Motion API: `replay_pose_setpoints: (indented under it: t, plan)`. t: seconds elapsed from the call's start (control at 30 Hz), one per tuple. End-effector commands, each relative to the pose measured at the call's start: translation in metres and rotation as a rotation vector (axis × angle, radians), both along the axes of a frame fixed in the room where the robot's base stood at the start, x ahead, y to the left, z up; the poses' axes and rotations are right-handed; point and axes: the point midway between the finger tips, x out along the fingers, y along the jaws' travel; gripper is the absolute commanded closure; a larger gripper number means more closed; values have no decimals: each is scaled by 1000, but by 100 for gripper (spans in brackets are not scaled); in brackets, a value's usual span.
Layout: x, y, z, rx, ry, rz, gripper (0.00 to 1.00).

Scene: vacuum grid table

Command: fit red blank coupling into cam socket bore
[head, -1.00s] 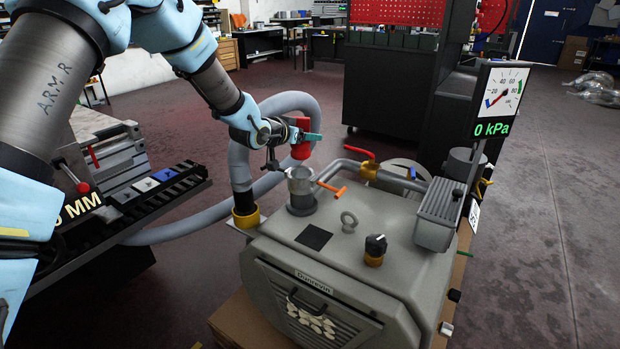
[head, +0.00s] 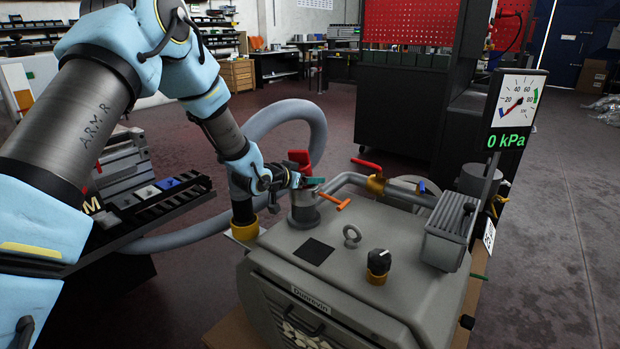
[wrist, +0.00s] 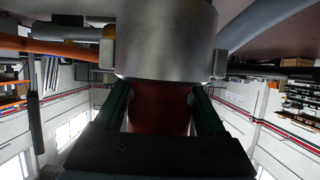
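The red blank coupling (head: 300,159) is between the fingers of my gripper (head: 302,182), upright over the grey cam socket (head: 304,212) on top of the machine. In the wrist view my gripper (wrist: 160,98) has its two dark fingers shut on either side of the red coupling (wrist: 158,110). The silver socket body (wrist: 165,38) fills the upper middle of that view and meets the coupling at its edge. The coupling's lower end is hidden at the socket mouth, so I cannot tell how deep it sits in the bore.
An orange lever (head: 336,203) sticks out right of the socket. A red-handled valve (head: 367,163) on a pipe stands behind it. A grey hose (head: 290,108) loops behind my arm. A lifting eye (head: 352,236) and black knob (head: 379,263) stand in front. The gauge (head: 507,141) reads 0 kPa.

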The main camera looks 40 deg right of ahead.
Motion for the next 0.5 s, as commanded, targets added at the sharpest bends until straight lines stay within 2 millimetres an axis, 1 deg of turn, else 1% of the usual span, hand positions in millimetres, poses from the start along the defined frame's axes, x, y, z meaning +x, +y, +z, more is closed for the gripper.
replay_pose_setpoints:
  t: [0.03, 0.23, 0.5]
  plan:
    - [-1, 2, -5, 6, 5, 0, 22]
    - [0, 0, -2, 0, 2, 1, 0]
    - [0, 1, 2, -5, -1, 0, 0]
